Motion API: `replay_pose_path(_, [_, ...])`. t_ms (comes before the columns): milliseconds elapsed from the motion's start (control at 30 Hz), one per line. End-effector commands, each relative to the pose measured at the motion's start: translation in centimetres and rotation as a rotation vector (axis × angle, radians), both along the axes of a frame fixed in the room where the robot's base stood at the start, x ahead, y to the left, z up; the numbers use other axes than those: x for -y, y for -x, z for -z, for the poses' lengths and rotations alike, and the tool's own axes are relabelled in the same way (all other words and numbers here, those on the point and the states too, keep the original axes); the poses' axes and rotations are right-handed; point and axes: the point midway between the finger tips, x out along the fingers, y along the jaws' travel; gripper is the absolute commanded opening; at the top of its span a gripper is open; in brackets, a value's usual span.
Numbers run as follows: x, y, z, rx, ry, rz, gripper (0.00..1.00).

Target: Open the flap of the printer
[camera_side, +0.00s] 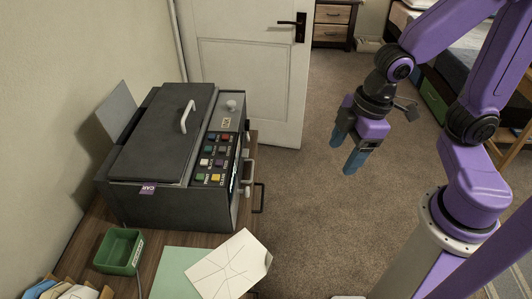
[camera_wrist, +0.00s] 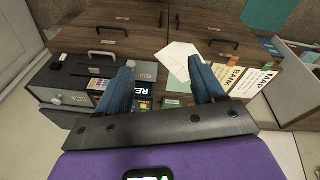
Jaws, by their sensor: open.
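The printer (camera_side: 165,160) is a dark grey box on the desk at the left of the side view. Its flap (camera_side: 155,135) is a broad dark panel lying flat on top, shut, with a pale bar handle (camera_side: 188,116) near its far right part. The printer also shows at the left of the wrist view (camera_wrist: 75,76). My gripper (camera_side: 344,156), with two blue fingers, hangs in the air well to the right of the printer. In the wrist view my gripper (camera_wrist: 162,64) has its fingers wide apart with nothing gripped between them.
Beside the flap are coloured buttons (camera_side: 212,160) and a round knob (camera_side: 231,105). A green tray (camera_side: 118,250) and papers (camera_side: 230,266) lie in front of the printer. A white door (camera_side: 248,70) stands behind. The air between my gripper and the printer is clear.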

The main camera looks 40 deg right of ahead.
Motion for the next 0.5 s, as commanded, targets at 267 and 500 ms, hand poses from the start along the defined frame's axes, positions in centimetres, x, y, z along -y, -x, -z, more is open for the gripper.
replay_pose_path(267, [-1.8,-11.5,4.7,0.187,-0.115,0.001,0.68])
replay_pose_path(500, [-1.0,-19.1,9.6,0.311,-0.247,-0.033,0.68])
